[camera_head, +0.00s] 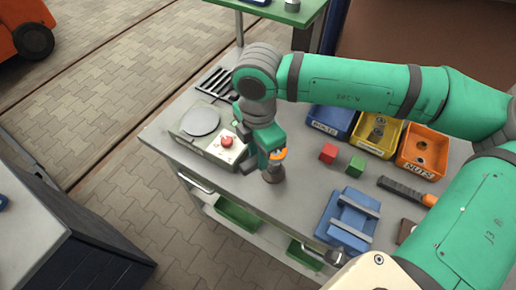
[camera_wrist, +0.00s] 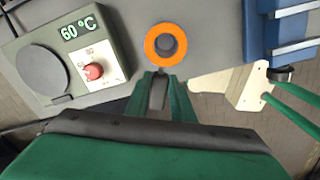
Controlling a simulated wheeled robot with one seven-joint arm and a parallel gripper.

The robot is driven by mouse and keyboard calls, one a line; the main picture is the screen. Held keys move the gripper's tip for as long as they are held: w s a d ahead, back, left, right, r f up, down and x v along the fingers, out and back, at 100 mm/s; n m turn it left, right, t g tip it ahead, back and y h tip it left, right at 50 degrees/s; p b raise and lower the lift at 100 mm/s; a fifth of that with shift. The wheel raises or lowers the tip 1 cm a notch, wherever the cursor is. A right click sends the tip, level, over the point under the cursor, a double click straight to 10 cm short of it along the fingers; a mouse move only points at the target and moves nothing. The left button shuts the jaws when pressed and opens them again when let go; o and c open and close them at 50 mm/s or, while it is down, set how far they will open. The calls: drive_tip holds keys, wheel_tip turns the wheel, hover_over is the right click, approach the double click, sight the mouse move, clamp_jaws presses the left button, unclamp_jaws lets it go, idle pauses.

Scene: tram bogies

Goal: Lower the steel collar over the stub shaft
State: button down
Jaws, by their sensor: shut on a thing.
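The collar (camera_head: 279,153) is an orange ring at the tip of my gripper (camera_head: 270,147). My gripper's green fingers are shut on the collar's near edge; the collar also shows in the wrist view (camera_wrist: 149,53), just beyond the fingertips (camera_wrist: 161,74). The stub shaft (camera_head: 273,176) is a dark brown upright piece on the bench, directly below the collar. In the wrist view a dark grey round shape, likely the shaft (camera_wrist: 167,45), shows through the collar's hole. The shaft's top is hidden in the head view, so I cannot tell whether it is inside the collar.
A heater (camera_head: 206,135) with a round plate and red knob stands left; its display reads 60 °C. A blue fixture (camera_head: 350,215) stands right.

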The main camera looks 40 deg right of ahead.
drive_tip(key=shift+s+d+f, duration=0.1)
drive_tip(key=shift+f, duration=0.9)
drive_tip(key=shift+f, duration=3.25)
idle(1.0)
drive_tip(key=c, duration=1.5)
unclamp_jaws()
drive_tip(key=shift+o, duration=0.2)
drive_tip(key=shift+r, duration=0.1)
wheel_tip(320, 180, up, 11)
drive_tip(key=shift+f, duration=0.2)
drive_tip(key=shift+f, duration=0.1)
